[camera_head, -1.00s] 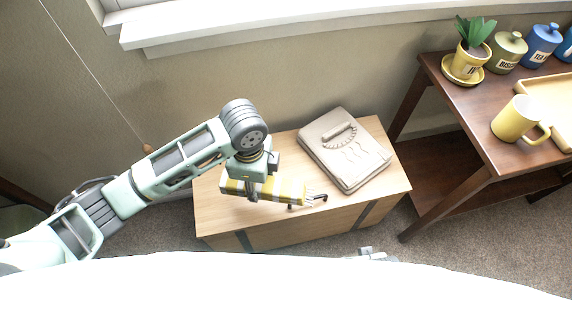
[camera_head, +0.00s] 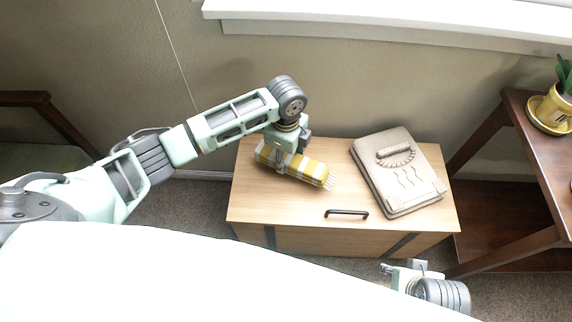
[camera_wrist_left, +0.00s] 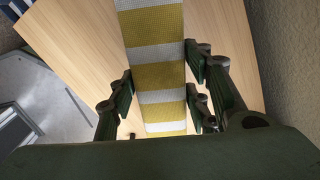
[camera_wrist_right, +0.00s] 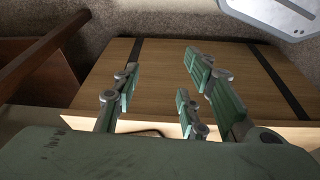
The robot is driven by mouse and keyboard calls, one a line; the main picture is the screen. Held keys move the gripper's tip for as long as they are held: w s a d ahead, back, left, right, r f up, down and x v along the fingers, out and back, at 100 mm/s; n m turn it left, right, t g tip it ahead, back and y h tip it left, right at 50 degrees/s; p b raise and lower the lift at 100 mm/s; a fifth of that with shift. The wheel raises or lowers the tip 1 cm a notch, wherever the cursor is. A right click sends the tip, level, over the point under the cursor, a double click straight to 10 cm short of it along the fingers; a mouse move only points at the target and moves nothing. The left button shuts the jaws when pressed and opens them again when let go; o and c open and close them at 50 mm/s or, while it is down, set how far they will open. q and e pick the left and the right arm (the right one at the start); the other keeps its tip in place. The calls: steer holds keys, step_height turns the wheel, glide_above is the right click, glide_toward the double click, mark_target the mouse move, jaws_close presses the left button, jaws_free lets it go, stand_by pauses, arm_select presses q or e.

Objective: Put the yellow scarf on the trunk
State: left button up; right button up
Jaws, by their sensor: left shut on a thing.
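The yellow and white striped scarf (camera_head: 306,171) is folded into a long bundle over the left part of the wooden trunk's top (camera_head: 260,208). My left gripper (camera_head: 285,160) is shut on the scarf from above. In the left wrist view the scarf (camera_wrist_left: 158,76) runs between the fingers of the left gripper (camera_wrist_left: 165,95), with the trunk top behind it. I cannot tell whether the scarf touches the trunk. My right gripper (camera_head: 392,270) is in front of the trunk near the floor. In the right wrist view the right gripper (camera_wrist_right: 155,95) is open and empty, facing the trunk (camera_wrist_right: 150,70).
A beige folded bag-like item (camera_head: 400,170) lies on the right part of the trunk top. A dark handle (camera_head: 346,212) sits at the trunk's front edge. A dark wooden table (camera_head: 530,130) with a potted plant (camera_head: 555,105) stands to the right. The wall is behind.

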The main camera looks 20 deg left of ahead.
mark_target(286, 164)
arm_select(q)
steer(key=shift+f+b, duration=0.65)
steer(key=shift+f, duration=1.3)
arm_select(e)
steer(key=shift+w+v, duration=0.15)
steer(key=shift+v, duration=1.1)
steer(key=shift+w+v, duration=0.15)
steer(key=shift+v, duration=1.05)
arm_select(q)
steer(key=shift+f, duration=0.1)
arm_select(e)
steer(key=shift+r, duration=0.1)
arm_select(q)
steer(key=o, duration=1.2)
steer(key=shift+o, duration=0.2)
steer(key=shift+r, duration=0.25)
step_height(286, 164, up, 10)
steer(key=p, duration=0.3)
steer(key=shift+r, duration=0.85)
arm_select(e)
step_height(286, 164, down, 12)
steer(key=shift+w+a, duration=0.1)
steer(key=shift+w, duration=0.05)
